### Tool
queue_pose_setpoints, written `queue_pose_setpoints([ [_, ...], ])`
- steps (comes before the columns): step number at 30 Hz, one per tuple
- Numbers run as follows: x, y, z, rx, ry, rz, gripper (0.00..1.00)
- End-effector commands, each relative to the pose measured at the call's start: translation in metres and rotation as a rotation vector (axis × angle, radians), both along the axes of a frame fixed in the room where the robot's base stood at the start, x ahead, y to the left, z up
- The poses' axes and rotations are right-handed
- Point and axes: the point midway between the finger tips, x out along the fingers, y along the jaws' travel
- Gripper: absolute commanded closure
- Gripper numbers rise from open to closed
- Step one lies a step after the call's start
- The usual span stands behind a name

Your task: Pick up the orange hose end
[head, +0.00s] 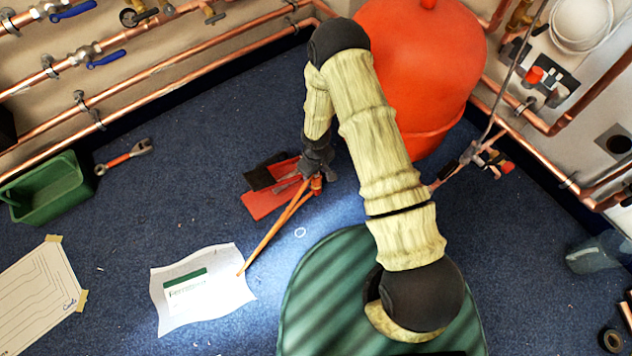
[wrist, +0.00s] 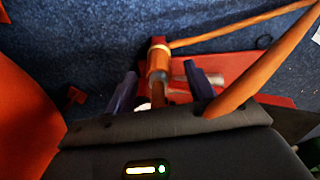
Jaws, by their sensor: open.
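The orange hose (head: 270,237) runs over the floor from the white paper up to my gripper. Its end (wrist: 158,62) is an orange fitting with a lighter band, seen in the wrist view between my two fingers and slightly beyond their tips. The end also shows in the head view (head: 316,184), just below my gripper. My gripper (wrist: 163,80) is open, with one finger on each side of the hose end and gaps showing. A second orange length crosses the right finger side. Part of the end is hidden by the gripper body.
A red flat case (head: 268,203) lies under the hose beside a black piece. A large red tank (head: 425,75) stands close to the right of my arm. A green bin (head: 45,190) and a wrench (head: 125,157) are at left. Blue floor is clear between them.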

Motion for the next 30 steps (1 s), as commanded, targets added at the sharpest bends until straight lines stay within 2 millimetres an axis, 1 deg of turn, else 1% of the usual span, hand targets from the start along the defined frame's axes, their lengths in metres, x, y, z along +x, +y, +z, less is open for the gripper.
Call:
queue_pose_setpoints([
  [1,0.000,-0.001,-0.011,0.000,0.000,-0.001,0.46],
  [7,0.001,-0.002,-0.030,0.000,0.000,-0.001,0.46],
  [25,0.001,-0.002,-0.031,0.000,0.000,-0.001,0.46],
  [26,0.001,-0.002,-0.031,0.000,0.000,-0.001,0.48],
  [30,0.001,-0.002,-0.031,0.000,0.000,-0.001,0.75],
])
